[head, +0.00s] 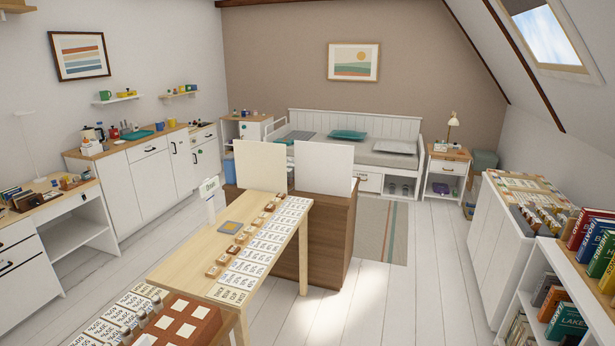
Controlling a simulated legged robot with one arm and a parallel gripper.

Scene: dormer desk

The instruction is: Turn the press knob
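I cannot make out a press knob for certain in the head view. A dark wooden item (24,201) sits among small things on the white desk at the left, too small to tell what it is. A light wooden table (215,248) runs from the near middle, with rows of printed cards (254,256) and small wooden blocks (239,239) on it. A reddish-brown board with pale squares (183,323) lies at its near end. My gripper and arm are not in view.
A brown cabinet (325,240) with two upright pale panels stands behind the table. White kitchen units (150,178) line the left wall. A white shelf unit (497,235) with books stands at the right. The floor (420,300) between table and shelf is clear.

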